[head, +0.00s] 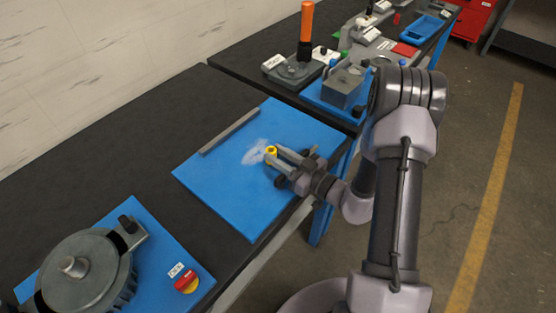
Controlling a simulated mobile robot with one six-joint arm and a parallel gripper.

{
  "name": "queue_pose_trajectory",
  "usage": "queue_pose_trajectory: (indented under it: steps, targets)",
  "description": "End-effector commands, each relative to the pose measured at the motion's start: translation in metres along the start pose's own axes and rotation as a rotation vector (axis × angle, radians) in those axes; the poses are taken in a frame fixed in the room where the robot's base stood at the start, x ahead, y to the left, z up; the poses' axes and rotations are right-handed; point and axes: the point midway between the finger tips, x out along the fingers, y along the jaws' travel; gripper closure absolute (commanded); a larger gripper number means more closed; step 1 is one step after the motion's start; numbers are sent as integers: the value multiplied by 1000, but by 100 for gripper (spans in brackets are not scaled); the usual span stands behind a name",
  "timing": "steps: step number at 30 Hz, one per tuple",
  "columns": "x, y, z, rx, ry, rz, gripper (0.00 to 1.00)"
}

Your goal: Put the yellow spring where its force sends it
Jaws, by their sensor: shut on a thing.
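The yellow spring (270,152) is small and sits between the fingertips of my gripper (276,155), over the large blue mat (225,185) in the middle of the bench. My gripper reaches in from the right and is shut on the spring. Whether the spring touches the mat or hangs just above it, I cannot tell. A pale smudge (253,155) marks the mat just left of the spring. No force value can be read in this view.
A grey bar (230,132) lies along the mat's back left edge. A round grey machine (85,270) and a red-yellow switch (187,282) stand at the front left. A device with an orange handle (306,22), a grey block (342,87) and a blue tray (424,28) stand farther back.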

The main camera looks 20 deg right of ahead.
Motion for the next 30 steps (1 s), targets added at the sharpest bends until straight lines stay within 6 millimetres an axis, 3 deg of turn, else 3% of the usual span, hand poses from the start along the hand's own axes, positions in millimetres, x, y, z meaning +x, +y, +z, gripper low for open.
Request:
queue_pose_trajectory:
  steps: [8,9,10,21,30]
  targets:
    - [0,0,0,-1,-1,0,100]
    - [0,0,1,-2,-1,0,69]
    - [0,0,1,-2,-1,0,64]
    - [-1,1,-4,-1,-1,1,64]
    - [-62,2,-6,2,-2,6,64]
